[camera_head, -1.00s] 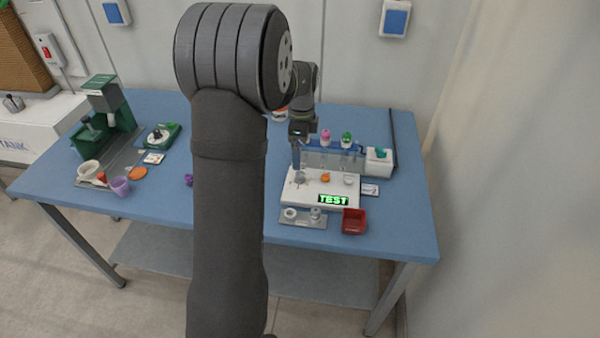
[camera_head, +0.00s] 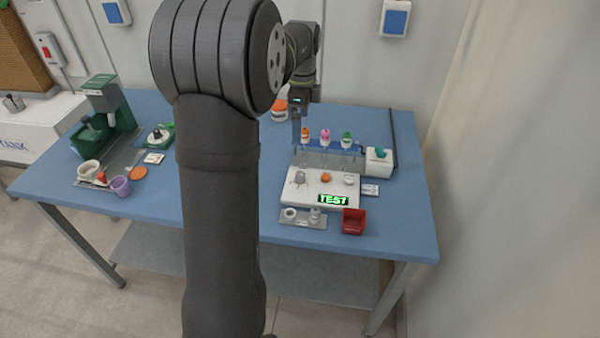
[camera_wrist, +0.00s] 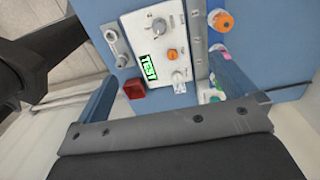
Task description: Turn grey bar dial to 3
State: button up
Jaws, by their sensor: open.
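The grey bar dial (camera_head: 300,178) is the left one of three dials on a white panel (camera_head: 293,195). It also shows in the wrist view (camera_wrist: 160,26), at the panel's upper part. Its scale marks are too small to read. An orange dial (camera_head: 325,177) and a white dial (camera_head: 348,180) sit beside it. A green display (camera_head: 333,199) on the panel reads TEST. My gripper (camera_head: 297,138) is above the table behind the panel, at the left end of the bottle rack. In the wrist view its fingers (camera_wrist: 162,75) are apart, empty and clear of the dial.
A blue rack (camera_head: 328,151) with several colour-capped bottles stands behind the panel. A white box (camera_head: 379,160) is to its right. A grey tray (camera_head: 302,222) and a red bin (camera_head: 354,221) lie in front. An orange-lidded jar (camera_head: 280,110) stands behind.

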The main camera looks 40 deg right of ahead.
jog(key=shift+r, duration=0.55)
jog(key=shift+c, duration=0.4)
